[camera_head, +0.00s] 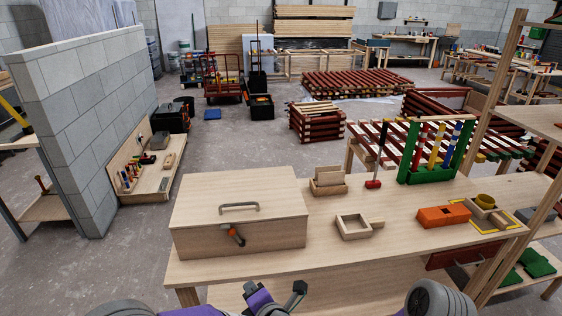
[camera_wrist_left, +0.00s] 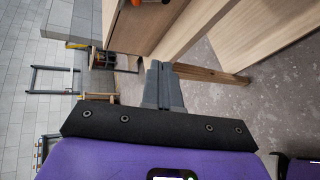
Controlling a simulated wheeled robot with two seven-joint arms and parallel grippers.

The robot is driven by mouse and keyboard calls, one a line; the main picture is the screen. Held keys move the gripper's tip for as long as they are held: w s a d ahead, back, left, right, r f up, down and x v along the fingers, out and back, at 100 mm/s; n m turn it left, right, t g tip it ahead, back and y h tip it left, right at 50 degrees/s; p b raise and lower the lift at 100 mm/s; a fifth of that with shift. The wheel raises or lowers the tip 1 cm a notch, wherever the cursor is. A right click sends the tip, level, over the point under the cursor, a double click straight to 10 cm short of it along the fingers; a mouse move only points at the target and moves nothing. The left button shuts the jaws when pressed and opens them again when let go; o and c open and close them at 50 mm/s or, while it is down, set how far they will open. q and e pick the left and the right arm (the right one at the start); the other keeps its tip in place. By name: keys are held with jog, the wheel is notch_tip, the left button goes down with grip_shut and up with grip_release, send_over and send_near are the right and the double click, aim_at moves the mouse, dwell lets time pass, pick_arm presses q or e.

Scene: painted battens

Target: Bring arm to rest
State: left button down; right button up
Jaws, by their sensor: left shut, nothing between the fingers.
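My left gripper (camera_head: 298,289) shows at the bottom of the head view, in front of the workbench's (camera_head: 345,245) near edge and below its top. In the left wrist view its two grey fingers (camera_wrist_left: 163,82) lie together with nothing between them. The fingers point towards the bench's wooden leg and the concrete floor (camera_wrist_left: 225,95). The gripper appears apart from the bench. My right gripper does not show; only a grey part of my own body is at the bottom right of the head view.
On the bench stand a closed wooden box (camera_head: 240,208), a small wooden frame (camera_head: 353,227), an orange block (camera_head: 443,216) and a green rack (camera_head: 436,155) with coloured posts. A shelf frame (camera_head: 500,150) rises at the right.

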pick_arm(q)
jog(key=s+a+f+m+g+h, duration=0.1)
jog(key=a+f+m+g+h, duration=0.15)
jog(key=f+m, duration=0.6)
jog(key=s+a+f+m+g+h, duration=0.1)
jog(key=f+m+h, duration=0.3)
jog(key=f, duration=0.8)
jog(key=s+f+m+g+h, duration=0.2)
jog(key=s+f+m, duration=0.3)
jog(key=s, duration=0.3)
jog(key=s+f+m+g+h+p, duration=0.1)
jog(key=s+f+m+g+h, duration=0.1)
jog(key=s+f+m+g, duration=0.3)
jog(key=s+f+m, duration=0.1)
jog(key=s, duration=0.2)
jog(key=shift+s+d+f, duration=0.25)
jog(key=shift+s+d, duration=0.15)
jog(key=shift+g, duration=0.25)
